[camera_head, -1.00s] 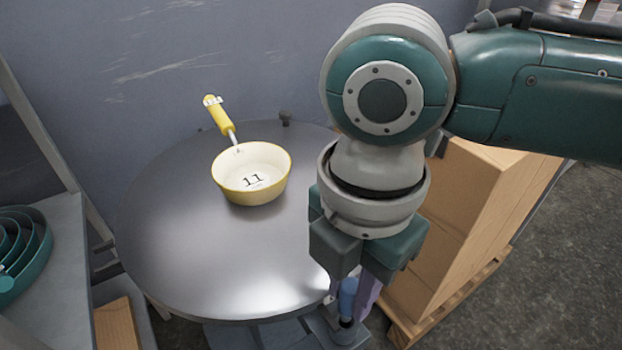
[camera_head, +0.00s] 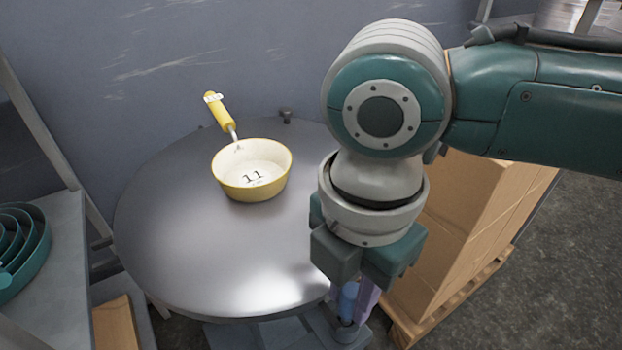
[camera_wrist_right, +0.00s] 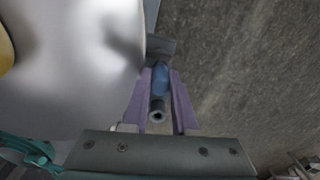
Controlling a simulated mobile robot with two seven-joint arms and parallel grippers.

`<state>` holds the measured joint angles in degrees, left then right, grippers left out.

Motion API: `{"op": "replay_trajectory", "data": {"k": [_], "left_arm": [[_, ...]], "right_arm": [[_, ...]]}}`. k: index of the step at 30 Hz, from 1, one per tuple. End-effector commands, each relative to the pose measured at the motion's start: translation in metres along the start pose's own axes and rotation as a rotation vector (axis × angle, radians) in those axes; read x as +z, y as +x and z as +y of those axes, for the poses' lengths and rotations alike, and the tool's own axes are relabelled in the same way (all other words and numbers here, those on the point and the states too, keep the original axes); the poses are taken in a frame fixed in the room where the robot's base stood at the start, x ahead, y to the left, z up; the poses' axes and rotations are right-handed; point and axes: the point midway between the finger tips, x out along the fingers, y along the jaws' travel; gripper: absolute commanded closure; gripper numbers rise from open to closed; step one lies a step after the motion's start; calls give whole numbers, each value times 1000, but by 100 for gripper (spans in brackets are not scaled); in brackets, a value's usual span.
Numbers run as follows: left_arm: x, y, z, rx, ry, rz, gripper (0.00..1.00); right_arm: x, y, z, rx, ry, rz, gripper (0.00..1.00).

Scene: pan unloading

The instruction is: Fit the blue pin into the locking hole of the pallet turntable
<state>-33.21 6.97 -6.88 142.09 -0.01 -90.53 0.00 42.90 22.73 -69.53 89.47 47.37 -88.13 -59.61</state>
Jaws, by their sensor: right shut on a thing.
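The blue pin (camera_head: 347,300) is upright between the purple fingers of my right gripper (camera_head: 358,305), at the front right edge of the round metal turntable (camera_head: 200,260). The right gripper is shut on the pin. In the right wrist view the pin (camera_wrist_right: 160,80) shows between the two fingers (camera_wrist_right: 159,105), beside the turntable rim (camera_wrist_right: 80,90). A grey-blue bracket (camera_head: 345,333) lies below the pin. The locking hole is not visible, so I cannot tell whether the pin tip is in it. My left gripper is not in view.
A yellow-handled pan (camera_head: 250,190) marked 11 sits on the turntable. A small dark knob (camera_head: 286,116) stands at its back edge. Stacked cardboard boxes (camera_head: 480,220) on a wooden pallet (camera_head: 450,310) stand to the right. Teal coiled rings (camera_head: 22,245) lie on a shelf at left.

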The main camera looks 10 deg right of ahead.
Motion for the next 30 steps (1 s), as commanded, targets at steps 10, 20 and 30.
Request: {"op": "replay_trajectory", "data": {"k": [10, 20, 30], "left_arm": [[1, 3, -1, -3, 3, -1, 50], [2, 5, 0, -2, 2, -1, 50], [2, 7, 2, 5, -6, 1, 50]], "right_arm": [[0, 6, 0, 0, 0, 0, 100], [0, 10, 0, 0, 0, 0, 100], [0, 15, 0, 0, 0, 0, 100]]}}
